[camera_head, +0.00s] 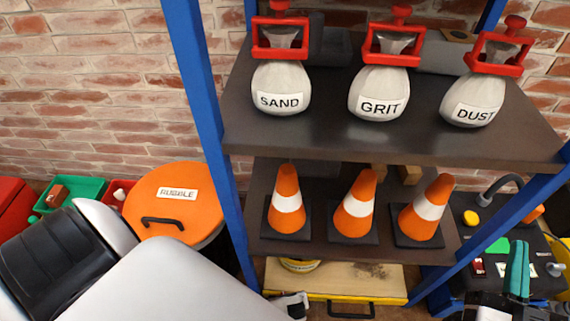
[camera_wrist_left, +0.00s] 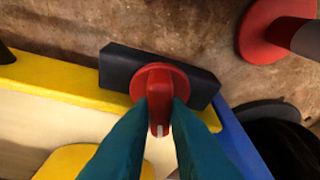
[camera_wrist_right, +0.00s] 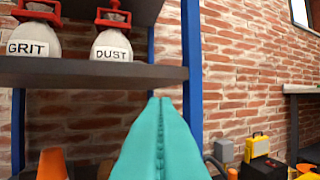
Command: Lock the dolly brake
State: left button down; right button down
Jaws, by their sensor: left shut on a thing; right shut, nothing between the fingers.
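The dolly (camera_head: 330,278) is a pale wooden board with a yellow edge, low under the shelf in the head view. In the left wrist view its yellow edge (camera_wrist_left: 60,88) shows beside a black block (camera_wrist_left: 118,68) carrying a red brake lever (camera_wrist_left: 158,80) with a round base. My left gripper (camera_wrist_left: 160,110) has its teal fingers shut on the red lever, one on each side.
A blue-post shelf holds bags marked SAND (camera_head: 280,88), GRIT (camera_head: 378,93) and DUST (camera_head: 472,100), with orange cones (camera_head: 287,198) below. An orange-lidded RUBBLE drum (camera_head: 170,185) stands left. A dark cluttered table (camera_head: 480,215) is at right.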

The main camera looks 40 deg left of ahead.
pick_arm(q)
jog(key=shift+w+n+g+y+p, duration=0.1)
jog(key=shift+n+g+y+p, duration=0.25)
jog(key=shift+n, duration=0.85)
jog(key=shift+n+g, duration=0.25)
jog(key=shift+n, duration=0.65)
jog(key=shift+w+n+g+y, duration=0.1)
jog(key=shift+n+g+y, duration=0.25)
jog(key=shift+n, duration=0.65)
jog(key=shift+d+n+g, duration=0.1)
jog(key=shift+n+g, duration=0.35)
jog(key=shift+n, duration=0.45)
jog(key=n+g, duration=0.1)
jog(key=n, duration=0.1)
jog(key=shift+w+n, duration=0.1)
jog(key=shift+n, duration=0.2)
jog(key=shift+n+g, duration=0.4)
jog(key=shift+n, duration=0.7)
jog(key=shift+n+g+h, duration=0.3)
jog(key=shift+n+h, duration=0.2)
jog(key=shift+n, duration=0.4)
pick_arm(e)
jog(key=shift+w+d+f+g+h, duration=0.1)
jog(key=shift+d+f+g+h, duration=0.1)
jog(key=shift+f+g, duration=0.65)
jog(key=shift+w+d+f+g+h, duration=0.1)
jog(key=shift+f+g+h, duration=0.1)
jog(key=shift+f+g, duration=0.65)
jog(key=shift+a+f, duration=0.1)
jog(key=shift+f, duration=0.05)
